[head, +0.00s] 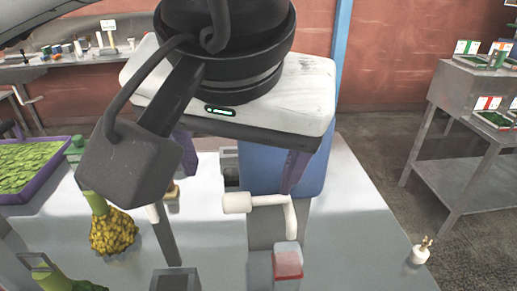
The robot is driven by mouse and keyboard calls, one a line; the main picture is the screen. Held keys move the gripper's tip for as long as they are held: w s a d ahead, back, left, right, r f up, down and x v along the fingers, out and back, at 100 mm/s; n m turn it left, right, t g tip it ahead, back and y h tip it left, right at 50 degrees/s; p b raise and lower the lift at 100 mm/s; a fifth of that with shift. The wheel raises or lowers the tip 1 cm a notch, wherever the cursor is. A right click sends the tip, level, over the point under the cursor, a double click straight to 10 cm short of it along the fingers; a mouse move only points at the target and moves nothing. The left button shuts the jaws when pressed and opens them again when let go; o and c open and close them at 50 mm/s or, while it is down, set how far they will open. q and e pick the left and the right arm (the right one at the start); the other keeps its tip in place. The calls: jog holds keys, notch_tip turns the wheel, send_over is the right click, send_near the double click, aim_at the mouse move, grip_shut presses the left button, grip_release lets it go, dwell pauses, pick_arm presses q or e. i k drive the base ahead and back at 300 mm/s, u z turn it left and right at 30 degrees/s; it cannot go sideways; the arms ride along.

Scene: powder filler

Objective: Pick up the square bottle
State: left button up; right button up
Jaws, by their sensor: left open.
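A small square bottle (287,266), clear with red or pink in it, stands at the bottom centre. A bent white pipe (291,218) comes down just above or behind it; I cannot tell whether they touch. My left gripper (238,180) hangs in the upper middle, its white body and dark wrist large in the view. My right gripper is not in view.
A blue bin (312,172) is partly hidden behind the gripper. Yellow clustered produce (113,232) and a purple tray of green leaves (57,184) are at left. A small white container (420,251) stands at right. The white tabletop (355,245) is clear right of the bottle.

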aim_at(287, 257)
jog(key=k, duration=1)
